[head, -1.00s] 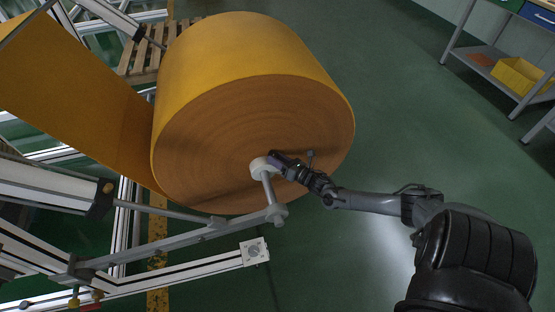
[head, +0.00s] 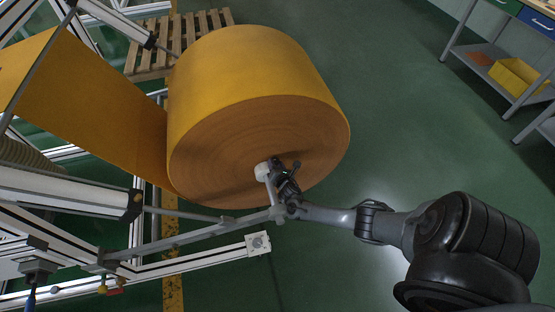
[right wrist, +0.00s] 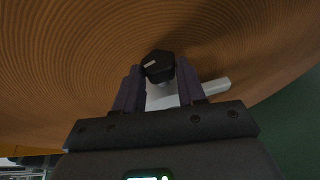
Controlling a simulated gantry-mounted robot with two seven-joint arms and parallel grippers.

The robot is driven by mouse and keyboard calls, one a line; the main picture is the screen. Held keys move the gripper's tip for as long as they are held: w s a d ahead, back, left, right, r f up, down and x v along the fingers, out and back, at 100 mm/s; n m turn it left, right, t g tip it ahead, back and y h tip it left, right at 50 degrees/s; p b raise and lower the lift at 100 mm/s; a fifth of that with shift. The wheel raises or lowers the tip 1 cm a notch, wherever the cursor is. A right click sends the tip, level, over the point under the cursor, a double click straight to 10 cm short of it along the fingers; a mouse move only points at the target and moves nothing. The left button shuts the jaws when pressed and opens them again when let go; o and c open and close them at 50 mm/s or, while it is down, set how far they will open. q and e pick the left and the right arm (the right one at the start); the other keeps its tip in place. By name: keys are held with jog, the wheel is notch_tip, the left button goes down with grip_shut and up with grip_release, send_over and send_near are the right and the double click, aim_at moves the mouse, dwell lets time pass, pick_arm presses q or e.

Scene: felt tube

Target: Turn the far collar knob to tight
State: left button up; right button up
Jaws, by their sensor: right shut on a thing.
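The large yellow felt roll (head: 250,70) has its brown spiral end face towards me. A pale collar (head: 262,172) sits at the roll's core, on the end of a metal arm. My right gripper (head: 277,166) is at this collar, its wrist coming from the lower right. In the right wrist view, a black faceted knob (right wrist: 158,64) with a pale mark lies between the purple fingertips of my gripper (right wrist: 158,76), which is shut on it. A pale bar (right wrist: 215,88) shows behind the fingers. The knob is too small to make out in the head view. My left gripper is out of view.
A metal frame with rails (head: 190,264) fills the lower left. A wooden pallet (head: 150,60) lies behind the roll. A shelf with a yellow bin (head: 518,76) stands at the upper right. Green floor (head: 400,110) is clear right of the roll.

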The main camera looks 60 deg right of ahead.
jog(key=m+g, duration=0.1)
jog(key=m+g+p, duration=0.1)
jog(key=g+h, duration=0.1)
jog(key=shift+w+a+r+m+g+p, duration=0.15)
jog(key=shift+w+r+m+g+p, duration=0.15)
jog(key=shift+w+r+m+p, duration=0.1)
jog(key=shift+w+m+g, duration=0.15)
jog(key=shift+m+g, duration=0.55)
jog(key=shift+g, duration=0.4)
jog(key=shift+f, duration=0.1)
jog(key=o, duration=0.8)
jog(key=shift+p, duration=0.3)
